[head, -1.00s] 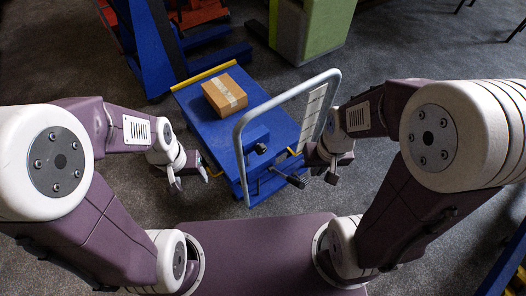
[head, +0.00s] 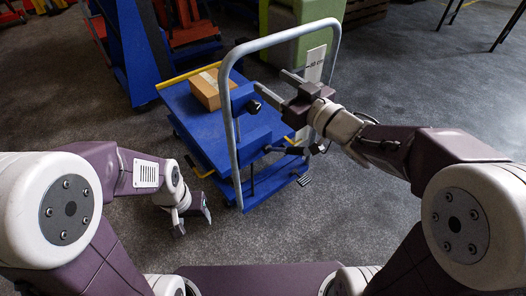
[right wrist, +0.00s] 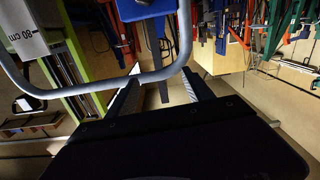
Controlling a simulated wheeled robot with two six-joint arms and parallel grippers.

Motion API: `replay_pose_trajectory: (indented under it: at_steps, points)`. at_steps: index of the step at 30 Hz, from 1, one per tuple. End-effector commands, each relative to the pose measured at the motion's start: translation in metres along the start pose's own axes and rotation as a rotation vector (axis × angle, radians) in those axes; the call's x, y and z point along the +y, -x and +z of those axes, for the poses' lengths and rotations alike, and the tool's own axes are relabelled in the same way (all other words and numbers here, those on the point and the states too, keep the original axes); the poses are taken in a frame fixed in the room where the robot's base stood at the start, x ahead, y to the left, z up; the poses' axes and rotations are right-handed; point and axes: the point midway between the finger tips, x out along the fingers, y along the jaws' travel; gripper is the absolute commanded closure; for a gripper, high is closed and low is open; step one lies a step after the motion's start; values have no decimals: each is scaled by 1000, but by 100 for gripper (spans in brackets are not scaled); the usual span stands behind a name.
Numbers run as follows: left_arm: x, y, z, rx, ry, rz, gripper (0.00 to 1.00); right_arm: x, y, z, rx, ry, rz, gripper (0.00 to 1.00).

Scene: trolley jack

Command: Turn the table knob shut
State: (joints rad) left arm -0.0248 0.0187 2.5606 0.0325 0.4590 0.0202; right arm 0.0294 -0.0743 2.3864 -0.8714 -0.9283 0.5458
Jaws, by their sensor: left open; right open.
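The blue lift table (head: 200,128) stands ahead with its grey hoop handle (head: 231,150) towards me. A small black knob (head: 253,107) sits on the blue housing (head: 248,137) behind the handle. My right gripper (head: 271,80) is open and empty, above and right of the knob and apart from it, its fingers pointing left across the hoop. In the right wrist view its two fingers (right wrist: 160,92) are spread, with the grey hoop (right wrist: 100,88) crossing near them; the knob cannot be made out there. My left gripper (head: 193,226) is open and empty, low at the table's left.
A cardboard box (head: 209,90) lies on the table top. A white height scale (head: 314,68) stands by the handle's right side. A black-ended rod (head: 315,149) sticks out below the handle. A green cabinet (head: 290,18) and blue equipment (head: 130,50) stand behind.

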Motion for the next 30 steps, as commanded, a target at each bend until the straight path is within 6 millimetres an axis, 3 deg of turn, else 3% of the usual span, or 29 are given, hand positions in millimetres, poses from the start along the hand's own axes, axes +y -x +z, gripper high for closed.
replay_pose_trajectory:
  at_steps: [1,3,7,11,17,30]
  points:
    - [-1,-58,6,0,0,0,40,-5,0,52,11,22,-12,40]
    - [-2,-90,9,0,0,0,40,-6,0,80,15,41,-16,40]
    - [-2,-130,13,0,0,0,40,-5,1,116,25,50,-5,40]
    - [-3,-144,14,1,0,0,40,-4,2,128,26,52,2,40]
    - [-3,-142,14,1,0,0,40,-3,0,126,25,51,3,40]
    - [-4,-178,18,0,0,0,40,-3,-78,127,26,51,2,40]
